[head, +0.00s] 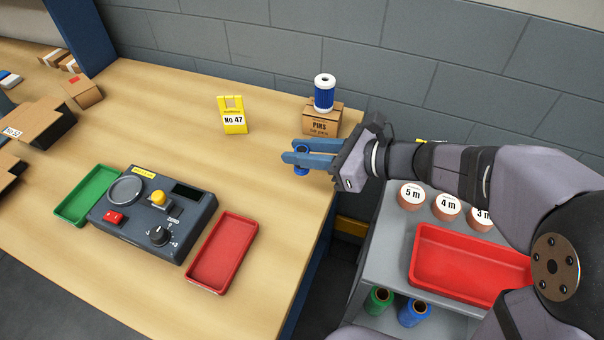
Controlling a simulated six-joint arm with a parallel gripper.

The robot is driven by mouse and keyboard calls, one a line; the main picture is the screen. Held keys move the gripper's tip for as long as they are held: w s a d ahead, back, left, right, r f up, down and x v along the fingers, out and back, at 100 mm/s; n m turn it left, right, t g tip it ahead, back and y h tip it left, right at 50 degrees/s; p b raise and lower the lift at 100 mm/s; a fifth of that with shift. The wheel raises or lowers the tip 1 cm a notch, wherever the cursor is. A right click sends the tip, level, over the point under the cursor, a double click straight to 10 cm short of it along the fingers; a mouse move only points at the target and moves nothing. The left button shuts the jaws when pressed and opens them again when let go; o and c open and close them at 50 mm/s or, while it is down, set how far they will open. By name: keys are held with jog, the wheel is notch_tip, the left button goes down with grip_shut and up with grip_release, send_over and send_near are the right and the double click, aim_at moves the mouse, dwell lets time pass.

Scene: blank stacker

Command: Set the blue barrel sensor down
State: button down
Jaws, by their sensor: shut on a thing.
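My gripper (293,152) has blue fingers and reaches in from the right over the right part of the wooden bench. It is shut on the blue barrel sensor (301,170), a small blue round part with its lower end showing below the fingers. The fingers hide most of it. It looks held above the bench top, but its exact height cannot be told. A grey test unit (150,215) with a round dish, yellow button and black knob lies left of the gripper. A green tray (88,196) is at its left and a red tray (222,253) at its right.
A grey cart (378,245) carries a larger red tray (465,265). Bench left of the gripper is clear.

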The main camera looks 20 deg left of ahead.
aim_at(305, 172)
jog(key=shift+f, duration=3.15)
jog(key=shift+f, duration=0.15)
jog(key=c, duration=1.5)
grip_release()
jog(key=shift+r, duration=0.25)
jog(key=shift+d, duration=0.4)
jog(key=b+v, duration=0.1)
jog(key=v, duration=1)
jog(key=shift+s+d+r, duration=0.1)
jog(key=shift+s, duration=0.05)
